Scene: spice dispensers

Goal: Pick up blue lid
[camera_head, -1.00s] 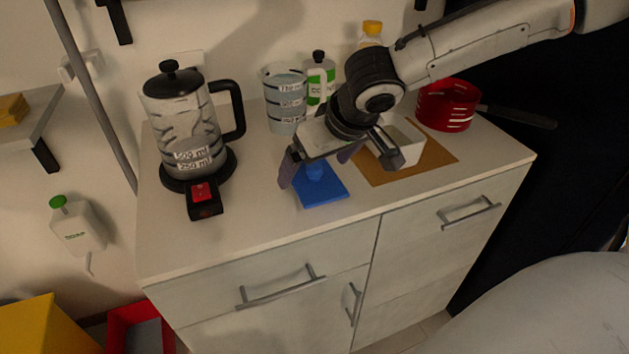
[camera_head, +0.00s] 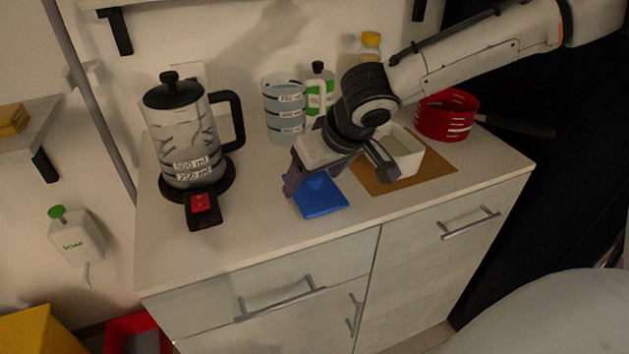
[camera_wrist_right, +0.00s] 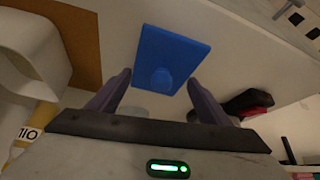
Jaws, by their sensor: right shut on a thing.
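The blue lid (camera_head: 321,198) is a flat square plate with a round knob, at the front middle of the cabinet top. My right gripper (camera_head: 320,184) is over it and shut on it, with the fingers at its knob. The gripper and wrist hide the knob and the rear of the lid in the head view. In the right wrist view, the lid (camera_wrist_right: 176,50) and its knob show between the purple-grey fingertips (camera_wrist_right: 160,82). I cannot tell whether the lid is clear of the surface. My left gripper is not in view.
A white open container (camera_head: 403,158) stands on a brown board (camera_head: 435,163) right of the gripper. A kettle-like jug (camera_head: 185,140) with a red-switched base is at the left. A measuring cup (camera_head: 284,110), bottles and a red pot (camera_head: 445,117) stand behind. The front left of the top is clear.

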